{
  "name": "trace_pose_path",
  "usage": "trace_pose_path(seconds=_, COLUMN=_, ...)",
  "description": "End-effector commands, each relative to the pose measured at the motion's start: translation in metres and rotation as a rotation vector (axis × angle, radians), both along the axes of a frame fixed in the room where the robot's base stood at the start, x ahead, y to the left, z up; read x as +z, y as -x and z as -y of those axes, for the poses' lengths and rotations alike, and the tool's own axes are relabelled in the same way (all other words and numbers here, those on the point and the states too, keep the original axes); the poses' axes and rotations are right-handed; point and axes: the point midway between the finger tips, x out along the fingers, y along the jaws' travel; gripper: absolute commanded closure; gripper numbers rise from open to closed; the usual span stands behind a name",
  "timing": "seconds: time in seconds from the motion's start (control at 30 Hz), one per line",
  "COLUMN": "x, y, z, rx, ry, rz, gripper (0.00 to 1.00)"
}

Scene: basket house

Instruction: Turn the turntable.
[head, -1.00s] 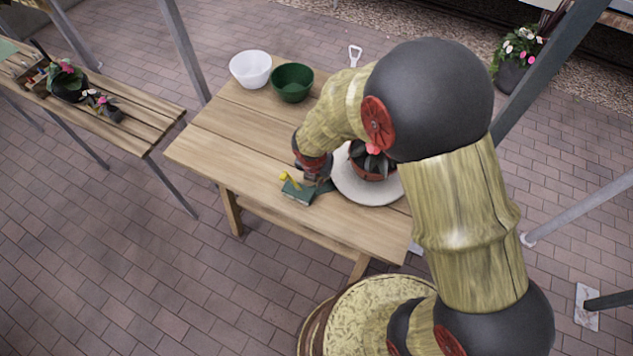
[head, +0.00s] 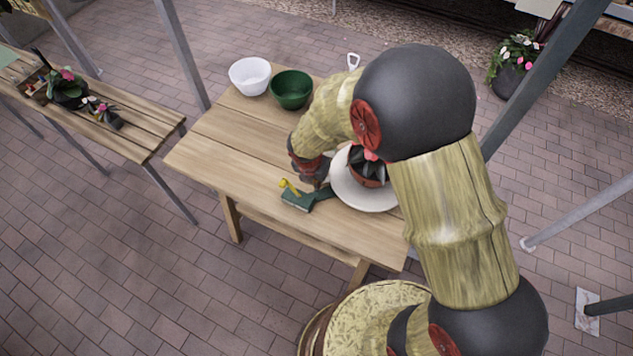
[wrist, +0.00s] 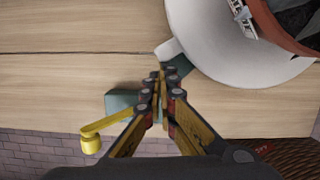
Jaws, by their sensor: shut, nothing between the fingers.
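The turntable (head: 352,193) is a pale round disc at the right of the wooden table, partly hidden behind my arm. A reddish pot (head: 372,180) with a dark-leaved plant stands on it. In the wrist view the disc (wrist: 215,60) has a small tab on its rim (wrist: 168,49). Beside the disc is a green box (head: 298,199) with a yellow crank (head: 290,187); the crank also shows in the wrist view (wrist: 92,142). My gripper (head: 319,187) is low between box and disc. Its shut, empty fingertips (wrist: 162,80) are just short of the tab; I cannot tell if they touch.
A white bowl (head: 250,76) and a green bowl (head: 291,89) stand at the back of the table (head: 225,140). The table's left part is clear. A bench (head: 140,135) with plants is on the left. Metal posts (head: 180,50) stand around.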

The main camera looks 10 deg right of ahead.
Motion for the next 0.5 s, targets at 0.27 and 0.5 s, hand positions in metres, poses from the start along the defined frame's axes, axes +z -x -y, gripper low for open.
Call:
trace_pose_path(seconds=0.27, x=0.001, y=-0.013, z=-0.002, rx=-0.064, ry=0.000, rz=0.001, gripper=1.00)
trace_pose_path(seconds=0.5, x=0.001, y=-0.033, z=-0.002, rx=-0.173, ry=0.000, rz=0.000, gripper=1.00)
